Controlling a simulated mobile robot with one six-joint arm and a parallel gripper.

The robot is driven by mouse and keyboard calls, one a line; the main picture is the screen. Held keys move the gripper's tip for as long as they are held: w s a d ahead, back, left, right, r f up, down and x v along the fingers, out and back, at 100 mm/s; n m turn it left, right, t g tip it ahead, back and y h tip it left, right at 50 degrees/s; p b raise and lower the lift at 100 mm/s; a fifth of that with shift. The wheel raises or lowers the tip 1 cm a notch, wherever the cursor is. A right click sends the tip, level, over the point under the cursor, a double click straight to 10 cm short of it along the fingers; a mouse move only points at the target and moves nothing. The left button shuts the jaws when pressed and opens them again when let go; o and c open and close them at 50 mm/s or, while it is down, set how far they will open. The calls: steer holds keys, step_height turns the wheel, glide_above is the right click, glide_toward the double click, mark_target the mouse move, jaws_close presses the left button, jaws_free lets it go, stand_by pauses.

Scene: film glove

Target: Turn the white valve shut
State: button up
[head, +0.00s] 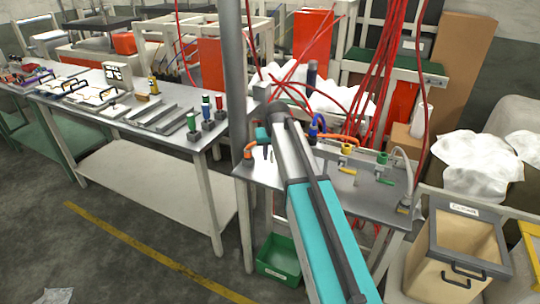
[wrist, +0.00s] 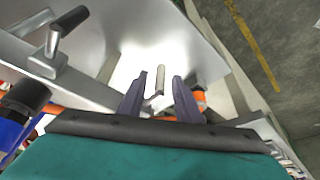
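My gripper (head: 268,153) points down over the left part of the metal bench (head: 385,205). In the wrist view its two dark fingers (wrist: 159,94) are apart. A thin pale upright lever (wrist: 160,78) shows between and beyond the fingertips, with a gap on both sides; no contact is visible. It may be the white valve's handle, but its base is not clear and I cannot be sure. In the head view my own arm covers the middle of the bench and no white valve stands out.
An orange valve (head: 249,151) stands left of my gripper. A blue valve (head: 316,128), a yellow valve (head: 346,149) and a green valve (head: 383,159) stand to the right, among hoses. A metal fitting with a dark-ended lever (wrist: 50,60) is at left in the wrist view.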

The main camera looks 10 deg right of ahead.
steer(key=shift+w+f, duration=0.15)
steer(key=shift+f, duration=0.35)
jaws_close()
steer(key=shift+a, duration=0.35)
steer(key=shift+d, duration=0.15)
steer(key=shift+r, duration=0.15)
